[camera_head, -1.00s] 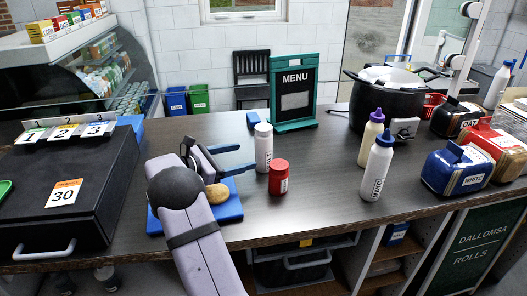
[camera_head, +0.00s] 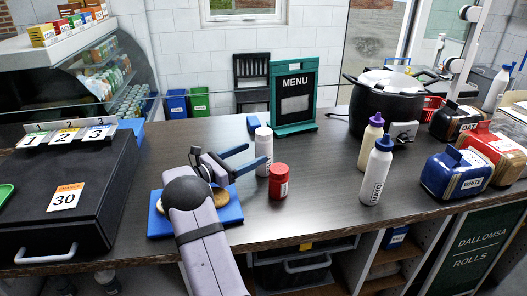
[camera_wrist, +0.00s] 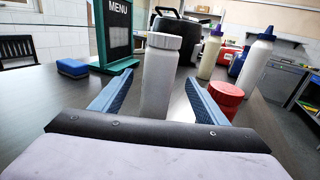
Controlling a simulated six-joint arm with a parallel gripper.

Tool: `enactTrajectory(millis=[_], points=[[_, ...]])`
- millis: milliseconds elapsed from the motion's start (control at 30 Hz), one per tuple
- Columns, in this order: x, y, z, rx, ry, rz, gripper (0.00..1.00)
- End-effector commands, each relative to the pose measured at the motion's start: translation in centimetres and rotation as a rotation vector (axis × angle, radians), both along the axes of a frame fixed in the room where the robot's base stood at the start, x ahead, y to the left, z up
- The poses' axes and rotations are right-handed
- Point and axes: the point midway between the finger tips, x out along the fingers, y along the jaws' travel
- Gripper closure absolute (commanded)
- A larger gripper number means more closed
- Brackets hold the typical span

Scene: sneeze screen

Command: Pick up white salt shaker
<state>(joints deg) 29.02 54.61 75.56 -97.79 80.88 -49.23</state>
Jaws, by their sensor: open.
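The white salt shaker (camera_head: 263,150) stands upright on the dark counter, behind and left of a red shaker (camera_head: 279,181). In the wrist view the white shaker (camera_wrist: 159,76) is ahead of my gripper, between the lines of its two blue fingers, with its lower part hidden by the gripper body. My gripper (camera_head: 252,158) is open and empty, and its fingers point at the white shaker. The red shaker (camera_wrist: 225,98) is close beside the right finger in the wrist view. I cannot tell whether a finger touches either shaker.
A blue board (camera_head: 228,209) with a bread roll lies under my arm. A menu stand (camera_head: 293,92) is behind the white shaker. Squeeze bottles (camera_head: 376,172) and a black pot (camera_head: 385,104) stand to the right. A black cash drawer (camera_head: 110,190) is at left.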

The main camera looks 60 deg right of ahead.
Motion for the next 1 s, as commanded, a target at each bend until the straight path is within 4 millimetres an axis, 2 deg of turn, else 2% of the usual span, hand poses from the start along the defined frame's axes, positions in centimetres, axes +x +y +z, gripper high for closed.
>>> enactTrajectory(millis=[100,300,633,833,1000], points=[[-0.5,-1.6,0.3,0.0,0.001,-0.004,0.32],[-1.1,-3.6,0.1,0.0,0.0,-0.003,0.32],[-1.1,-4.1,0.0,0.0,0.0,0.0,0.32],[-1.1,-4.0,0.0,0.0,0.0,0.0,0.79],[-1.1,-4.0,0.0,-0.001,-0.001,0.0,0.79]])
